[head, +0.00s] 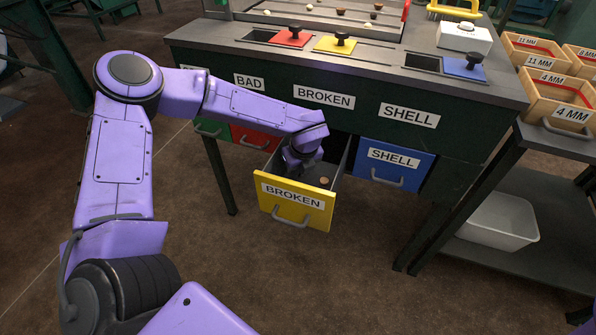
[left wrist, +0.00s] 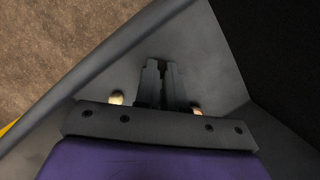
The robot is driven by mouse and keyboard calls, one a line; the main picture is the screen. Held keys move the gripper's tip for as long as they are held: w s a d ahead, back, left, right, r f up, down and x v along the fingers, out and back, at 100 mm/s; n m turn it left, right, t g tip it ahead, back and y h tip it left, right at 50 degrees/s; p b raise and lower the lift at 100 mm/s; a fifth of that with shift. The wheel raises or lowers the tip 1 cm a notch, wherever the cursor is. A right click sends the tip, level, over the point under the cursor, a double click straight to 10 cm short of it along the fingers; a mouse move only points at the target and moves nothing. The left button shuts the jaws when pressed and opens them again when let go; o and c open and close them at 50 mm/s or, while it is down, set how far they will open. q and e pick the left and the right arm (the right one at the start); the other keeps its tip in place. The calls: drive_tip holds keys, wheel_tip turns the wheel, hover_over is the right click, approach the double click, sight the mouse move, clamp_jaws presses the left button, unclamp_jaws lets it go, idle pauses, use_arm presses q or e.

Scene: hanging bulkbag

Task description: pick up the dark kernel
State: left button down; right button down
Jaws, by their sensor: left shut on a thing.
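My left gripper (head: 293,171) reaches down into the open yellow BROKEN drawer (head: 292,203). In the left wrist view its fingers (left wrist: 162,80) are close together low over the grey drawer floor, shut on the dark kernel. The kernel is mostly hidden; only a narrow dark patch shows between the fingers. A pale kernel (left wrist: 117,97) lies to the left of the fingers, and another pale kernel (left wrist: 196,110) lies to the right, both partly behind the gripper body. In the head view a tan kernel (head: 324,181) shows in the drawer. My right gripper is not in view.
The drawer walls stand close around the gripper. The closed blue SHELL drawer (head: 395,163) is to the right, the red drawer (head: 255,137) to the left. The bench top (head: 370,60) overhangs behind. A white bin (head: 499,221) sits on the right shelf.

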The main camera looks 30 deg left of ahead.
use_arm(q)
wheel_tip(320, 180, up, 18)
drive_tip(key=p, duration=0.3)
drive_tip(key=shift+f, duration=0.1)
